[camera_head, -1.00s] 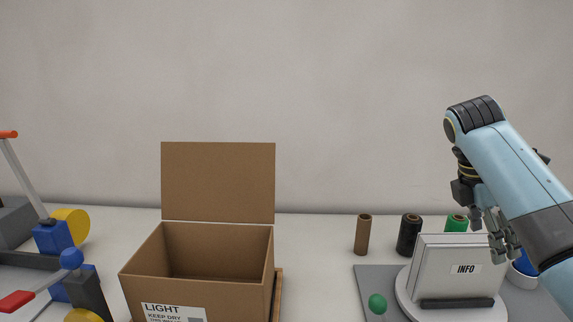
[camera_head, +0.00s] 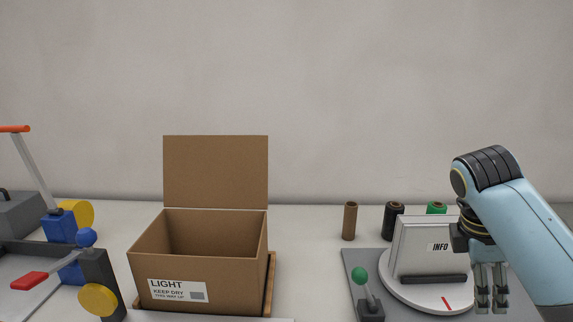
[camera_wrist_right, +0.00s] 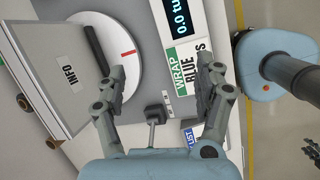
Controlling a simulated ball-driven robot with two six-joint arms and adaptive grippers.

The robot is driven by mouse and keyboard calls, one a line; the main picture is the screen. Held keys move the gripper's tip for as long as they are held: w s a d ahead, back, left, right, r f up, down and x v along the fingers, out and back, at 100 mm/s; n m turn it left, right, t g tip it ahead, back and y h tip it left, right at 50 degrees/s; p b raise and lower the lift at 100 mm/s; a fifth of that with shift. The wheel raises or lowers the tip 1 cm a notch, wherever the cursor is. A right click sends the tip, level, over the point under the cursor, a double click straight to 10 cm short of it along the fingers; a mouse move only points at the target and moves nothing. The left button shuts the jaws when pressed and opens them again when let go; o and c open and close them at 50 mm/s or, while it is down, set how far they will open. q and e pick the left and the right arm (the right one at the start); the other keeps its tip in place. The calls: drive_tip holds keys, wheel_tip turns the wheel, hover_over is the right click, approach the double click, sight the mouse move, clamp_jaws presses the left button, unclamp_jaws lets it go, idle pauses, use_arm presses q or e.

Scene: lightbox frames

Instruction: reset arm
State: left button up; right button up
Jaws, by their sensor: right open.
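My right gripper (camera_head: 490,302) hangs at the right of the head view with its fingers pointing down. It is in front of the round white turntable (camera_head: 447,290) and the white INFO box (camera_head: 408,246). In the right wrist view my right gripper (camera_wrist_right: 163,82) has its two fingers well apart with nothing between them. The turntable (camera_wrist_right: 128,55) and the INFO box (camera_wrist_right: 50,75) show to the left of the fingers there.
An open, empty cardboard box (camera_head: 205,262) stands left of centre. A green-knobbed lever (camera_head: 360,276) stands beside the turntable. Brown (camera_head: 350,221), black (camera_head: 393,219) and green (camera_head: 436,208) rolls stand behind. A red-handled device (camera_head: 60,268) is at left. A display (camera_wrist_right: 182,22) shows in the wrist view.

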drive_tip(key=s+a+f+m+t+y, duration=0.1)
drive_tip(key=s+a+m, duration=0.25)
drive_tip(key=s, duration=0.45)
drive_tip(key=s+a+m+t+y, duration=0.1)
drive_tip(key=s+a+m, duration=0.2)
drive_tip(key=s+m, duration=0.3)
drive_tip(key=s+a+f+m+t+y, duration=0.1)
drive_tip(key=s+a+m, duration=0.2)
drive_tip(key=s, duration=0.6)
wheel_tip(320, 180, down, 33)
drive_tip(key=d+g+b, duration=0.1)
drive_tip(key=d+b, duration=0.2)
drive_tip(key=b, duration=0.6)
use_arm(q)
wheel_tip(320, 180, down, 17)
drive_tip(key=s+b, duration=0.2)
drive_tip(key=b, duration=0.5)
drive_tip(key=shift+r+g, duration=0.15)
drive_tip(key=shift+g, duration=0.15)
use_arm(e)
drive_tip(key=s+f+g, duration=0.1)
drive_tip(key=s+f, duration=0.9)
drive_tip(key=f, duration=0.3)
drive_tip(key=s+f, duration=1)
drive_tip(key=f, duration=0.3)
drive_tip(key=shift+d+g, duration=0.4)
